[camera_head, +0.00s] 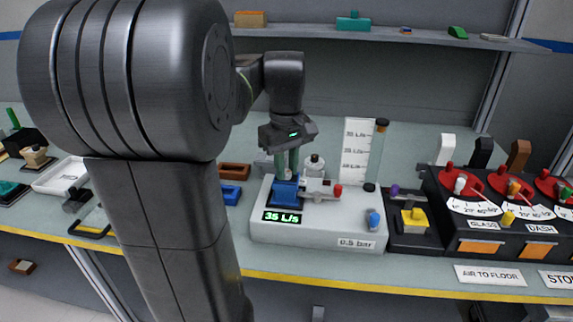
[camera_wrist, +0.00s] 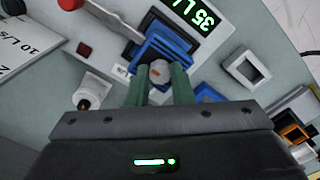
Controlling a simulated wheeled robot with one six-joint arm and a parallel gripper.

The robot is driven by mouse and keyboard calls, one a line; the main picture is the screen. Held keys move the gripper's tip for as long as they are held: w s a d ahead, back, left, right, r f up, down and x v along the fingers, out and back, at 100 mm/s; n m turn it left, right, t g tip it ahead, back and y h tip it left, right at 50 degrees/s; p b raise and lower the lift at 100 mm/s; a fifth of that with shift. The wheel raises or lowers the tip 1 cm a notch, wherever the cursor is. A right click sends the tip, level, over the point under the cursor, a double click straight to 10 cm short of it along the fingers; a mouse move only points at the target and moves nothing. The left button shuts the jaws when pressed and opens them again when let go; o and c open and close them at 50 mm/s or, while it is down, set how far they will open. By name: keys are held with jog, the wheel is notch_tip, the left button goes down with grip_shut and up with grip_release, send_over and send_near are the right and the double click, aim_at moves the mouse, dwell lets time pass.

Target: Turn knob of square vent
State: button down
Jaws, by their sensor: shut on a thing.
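The blue square vent (camera_head: 285,192) sits on the grey test box (camera_head: 318,232), behind a green display reading 35 L/s. In the wrist view the vent (camera_wrist: 152,47) shows blue slats, with a small grey faceted knob (camera_wrist: 158,71) at its near side. My gripper (camera_head: 287,165) points down over the vent from behind. In the wrist view its two green fingers (camera_wrist: 159,88) stand on either side of the knob and are shut on it. The knob is hidden in the head view. The vent's slat angle is hard to tell.
A valve with a red end (camera_head: 338,190) is right of the vent, and a tall flow scale (camera_head: 357,150) stands behind. Loose blue (camera_head: 229,195) and brown (camera_head: 235,170) frames lie left. A black control panel (camera_head: 500,208) stands right. A shelf (camera_head: 380,35) runs above.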

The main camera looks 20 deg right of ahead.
aim_at(287, 171)
jog(key=shift+r, duration=0.15)
jog(key=shift+m+p, duration=0.95)
jog(key=shift+m, duration=0.25)
jog(key=shift+m+p, duration=0.9)
jog(key=shift+m, duration=0.7)
jog(key=c, duration=1.3)
grip_release()
jog(key=shift+o, duration=0.2)
notch_tip(287, 171, up, 14)
jog(key=p, duration=0.1)
jog(key=shift+f, duration=0.2)
